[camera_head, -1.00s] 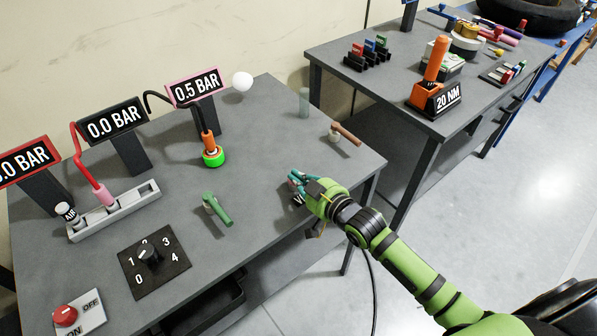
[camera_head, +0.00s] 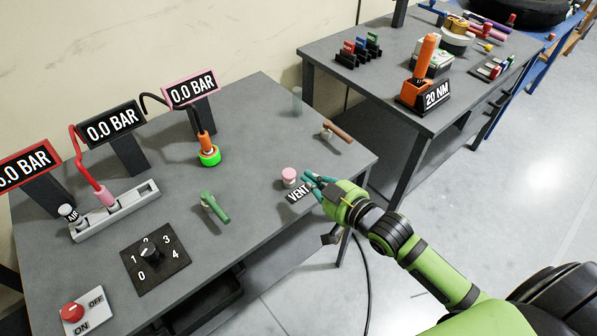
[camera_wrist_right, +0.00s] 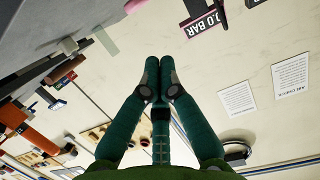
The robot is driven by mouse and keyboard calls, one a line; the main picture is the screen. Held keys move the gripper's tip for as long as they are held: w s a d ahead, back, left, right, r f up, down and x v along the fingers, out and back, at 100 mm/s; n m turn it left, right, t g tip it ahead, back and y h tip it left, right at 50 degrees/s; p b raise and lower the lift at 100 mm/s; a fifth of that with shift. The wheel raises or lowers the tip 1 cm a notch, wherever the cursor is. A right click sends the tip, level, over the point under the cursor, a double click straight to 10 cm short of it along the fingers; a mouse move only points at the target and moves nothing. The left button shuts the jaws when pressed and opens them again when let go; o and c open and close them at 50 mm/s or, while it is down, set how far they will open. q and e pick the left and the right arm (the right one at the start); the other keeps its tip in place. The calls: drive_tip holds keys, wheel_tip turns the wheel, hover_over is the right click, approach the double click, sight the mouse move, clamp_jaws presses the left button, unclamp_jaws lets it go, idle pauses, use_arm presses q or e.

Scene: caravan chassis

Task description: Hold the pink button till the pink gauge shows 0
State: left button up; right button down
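The pink button (camera_head: 289,174) stands on the grey table beside a VENT label (camera_head: 298,193). The pink gauge (camera_head: 192,91) reads 0.0 BAR; part of it also shows in the right wrist view (camera_wrist_right: 204,19). My right gripper (camera_head: 309,180) is just right of the button, with its teal fingers beside it and not over its top. A small gap seems to lie between them. In the right wrist view its fingertips (camera_wrist_right: 159,68) meet with nothing between them. My left gripper is not in view.
The black gauge (camera_head: 113,125) reads 0.0 BAR; the red gauge (camera_head: 28,164) is cut by the frame edge. A green-handled valve (camera_head: 214,207), a brown-handled valve (camera_head: 336,131), a dial (camera_head: 149,253) and a red switch (camera_head: 72,312) stand on the table.

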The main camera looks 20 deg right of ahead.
drive_tip(key=shift+v, duration=1.35)
drive_tip(key=shift+w, duration=0.1)
drive_tip(key=s+d+f+m+g+h, duration=0.1)
drive_tip(key=s+d+f+g+h, duration=0.15)
drive_tip(key=f, duration=0.85)
drive_tip(key=s+d+f+m+g+h, duration=0.15)
drive_tip(key=s+f, duration=0.25)
drive_tip(key=f, duration=0.6)
drive_tip(key=s+d+f+g+h, duration=0.1)
drive_tip(key=s+d+f+g, duration=0.2)
drive_tip(key=f, duration=0.8)
drive_tip(key=s+a+f+g, duration=0.1)
drive_tip(key=s+f+g, duration=0.1)
drive_tip(key=s+f, duration=0.3)
drive_tip(key=s+a+f+g, duration=0.2)
drive_tip(key=s+f, duration=0.3)
drive_tip(key=s, duration=0.9)
drive_tip(key=s+a+f+g, duration=0.1)
drive_tip(key=s+f+g, duration=0.1)
drive_tip(key=s+f, duration=0.4)
drive_tip(key=s+n, duration=0.1)
drive_tip(key=s, duration=0.2)
drive_tip(key=shift+s+a, duration=0.35)
